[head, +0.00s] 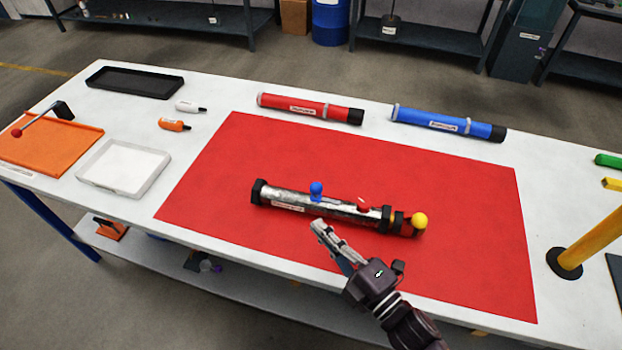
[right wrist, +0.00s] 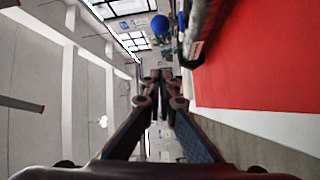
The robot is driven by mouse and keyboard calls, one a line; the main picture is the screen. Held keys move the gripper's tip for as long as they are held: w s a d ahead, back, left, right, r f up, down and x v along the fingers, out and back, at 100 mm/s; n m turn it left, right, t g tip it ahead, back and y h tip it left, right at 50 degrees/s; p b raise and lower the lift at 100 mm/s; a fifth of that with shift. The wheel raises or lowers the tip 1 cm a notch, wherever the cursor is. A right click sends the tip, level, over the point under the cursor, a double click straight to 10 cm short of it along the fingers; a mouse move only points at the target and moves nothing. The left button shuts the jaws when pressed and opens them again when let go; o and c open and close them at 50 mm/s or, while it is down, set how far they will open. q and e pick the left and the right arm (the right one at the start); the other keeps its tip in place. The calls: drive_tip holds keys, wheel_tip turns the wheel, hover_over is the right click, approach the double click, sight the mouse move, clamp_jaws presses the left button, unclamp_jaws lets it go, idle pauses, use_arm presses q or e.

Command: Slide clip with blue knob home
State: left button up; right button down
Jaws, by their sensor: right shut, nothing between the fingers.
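A silver pump tube (head: 340,210) with black ends lies on the red mat (head: 230,165). The clip's blue knob (head: 316,188) stands up from the tube, left of its middle. A red lever (head: 364,204) and a yellow ball (head: 420,220) are further right on the tube. My right gripper (head: 318,224) is shut and empty, on the near side of the tube, just below the blue knob in the picture and apart from it. In the right wrist view, the blue knob (right wrist: 160,25) shows beyond the closed fingertips (right wrist: 161,76), and the tube (right wrist: 203,25) is to their right. My left gripper is not in view.
A red tube (head: 310,108) and a blue tube (head: 448,122) lie behind the mat. A white tray (head: 124,168), an orange tray (head: 60,145) and a black tray (head: 135,82) are at left. A yellow post (head: 592,240) stands at right. The mat's left part is clear.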

sight(320, 190)
drive_tip(key=r+p+x, duration=0.1)
drive_tip(key=p+x, duration=0.2)
drive_tip(key=x, duration=0.7)
use_arm(q)
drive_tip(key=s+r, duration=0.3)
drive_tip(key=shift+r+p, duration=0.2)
drive_tip(key=shift+p, duration=0.1)
use_arm(e)
drive_tip(key=d, duration=0.1)
drive_tip(key=d+f, duration=0.1)
drive_tip(key=w+d, duration=0.1)
drive_tip(key=shift+d+f, duration=0.2)
drive_tip(key=shift+d, duration=0.2)
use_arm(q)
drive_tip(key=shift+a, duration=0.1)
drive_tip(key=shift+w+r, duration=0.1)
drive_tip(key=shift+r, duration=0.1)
use_arm(e)
drive_tip(key=shift+s+d, duration=0.2)
drive_tip(key=shift+d, duration=0.55)
drive_tip(key=shift+s+d, duration=0.2)
drive_tip(key=shift+d, duration=0.6)
drive_tip(key=shift+s+d, duration=0.2)
drive_tip(key=shift+d, duration=0.55)
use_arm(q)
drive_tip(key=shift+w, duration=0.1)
use_arm(e)
drive_tip(key=shift+a, duration=0.15)
